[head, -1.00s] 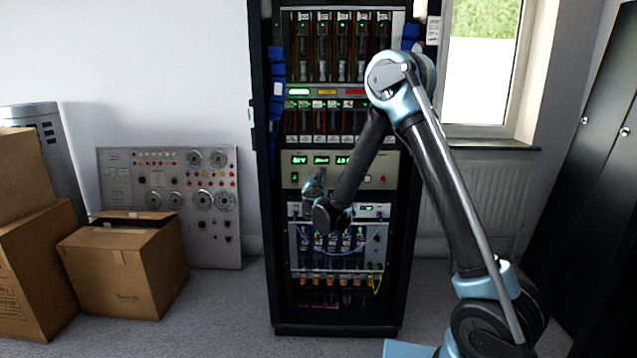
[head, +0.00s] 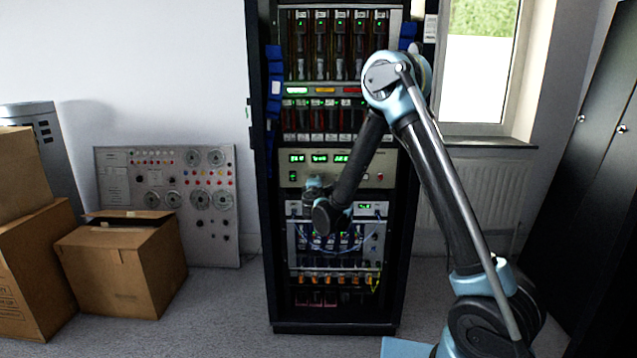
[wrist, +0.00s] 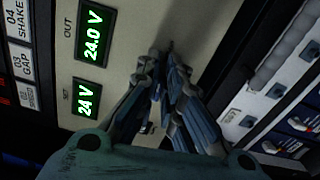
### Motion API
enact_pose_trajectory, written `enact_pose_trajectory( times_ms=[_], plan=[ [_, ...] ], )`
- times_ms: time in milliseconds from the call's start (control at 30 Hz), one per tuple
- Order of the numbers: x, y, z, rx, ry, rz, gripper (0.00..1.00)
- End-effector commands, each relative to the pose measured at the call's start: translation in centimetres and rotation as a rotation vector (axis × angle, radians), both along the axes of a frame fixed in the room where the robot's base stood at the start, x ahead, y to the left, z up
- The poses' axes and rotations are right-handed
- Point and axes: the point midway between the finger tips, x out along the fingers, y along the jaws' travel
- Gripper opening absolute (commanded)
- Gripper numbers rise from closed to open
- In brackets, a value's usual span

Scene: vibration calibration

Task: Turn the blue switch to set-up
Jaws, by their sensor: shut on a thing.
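My gripper (wrist: 166,75) is in front of the cream panel (wrist: 215,25), with its blue-grey fingers drawn together to the right of two green displays reading 24.0 V and 24 V. In the head view my gripper (head: 314,184) is at the lower left part of this panel (head: 378,158) in the rack. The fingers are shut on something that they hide. I cannot make out the blue switch; no set-up label is readable.
A white unit (wrist: 262,106) with blue-and-white parts lies right of the fingers in the wrist view. The black rack (head: 399,240) frames the panels, with cables below the gripper. Cardboard boxes (head: 120,265) and a grey panel (head: 165,165) stand left.

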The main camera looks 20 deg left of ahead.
Motion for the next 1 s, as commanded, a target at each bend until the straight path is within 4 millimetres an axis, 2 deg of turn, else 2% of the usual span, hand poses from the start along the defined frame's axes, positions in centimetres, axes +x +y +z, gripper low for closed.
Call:
enact_pose_trajectory(
  times_ms=[33,333,833,933,1000],
  plan=[
    [0.17,-0.45,-0.16,0.025,0.008,-0.009,0.0],
    [0.15,-0.42,-0.32,0.122,0.031,-0.008,0.0],
    [0.11,-0.36,-0.35,0.14,0.036,-0.007,0.0],
    [0.09,-0.32,-0.34,0.139,0.036,-0.006,0.26],
    [0.06,-0.25,-0.31,0.139,0.035,-0.005,0.28]
  ],
)
